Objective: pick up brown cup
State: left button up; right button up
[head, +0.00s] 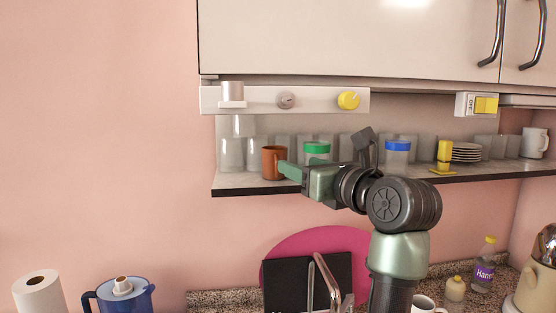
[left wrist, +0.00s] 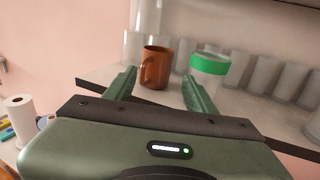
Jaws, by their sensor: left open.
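The brown cup (head: 272,163) stands upright on the shelf under the wall cabinet, near the shelf's left end. In the left wrist view the brown cup (left wrist: 155,68) is ahead of the fingers and lies between their lines, its handle turned to the left. My left gripper (head: 283,170) is at the shelf's front edge, right beside the cup in the head view. In the left wrist view my left gripper (left wrist: 158,88) is open with nothing between its fingers. My right gripper is not in view.
A green-lidded jar (left wrist: 209,70) stands close to the cup's right. Clear glasses (head: 231,155) stand to its left and behind. A blue-lidded jar (head: 397,152), stacked plates (head: 466,152) and a white mug (head: 534,143) are farther right. The cabinet (head: 340,45) hangs above the shelf.

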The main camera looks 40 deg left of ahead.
aim_at(281, 158)
pick_arm(q)
jog(key=x, duration=0.1)
jog(key=p+x, duration=0.1)
jog(key=x, duration=0.1)
jog(key=p+x, duration=0.1)
jog(key=x, duration=0.1)
jog(key=shift+s+a+r, duration=0.15)
jog(key=shift+s+a, duration=0.05)
jog(key=shift+s, duration=0.05)
jog(key=shift+w+a, duration=0.15)
jog(key=shift+a, duration=0.1)
jog(key=p+x, duration=0.3)
jog(key=x, duration=0.1)
jog(key=shift+a, duration=0.1)
jog(key=shift+w+a+f, duration=0.1)
jog(key=shift+a+f, duration=0.15)
jog(key=shift+a, duration=0.25)
jog(key=shift+d, duration=0.15)
jog(key=c, duration=1)
jog(key=shift+c, duration=0.7)
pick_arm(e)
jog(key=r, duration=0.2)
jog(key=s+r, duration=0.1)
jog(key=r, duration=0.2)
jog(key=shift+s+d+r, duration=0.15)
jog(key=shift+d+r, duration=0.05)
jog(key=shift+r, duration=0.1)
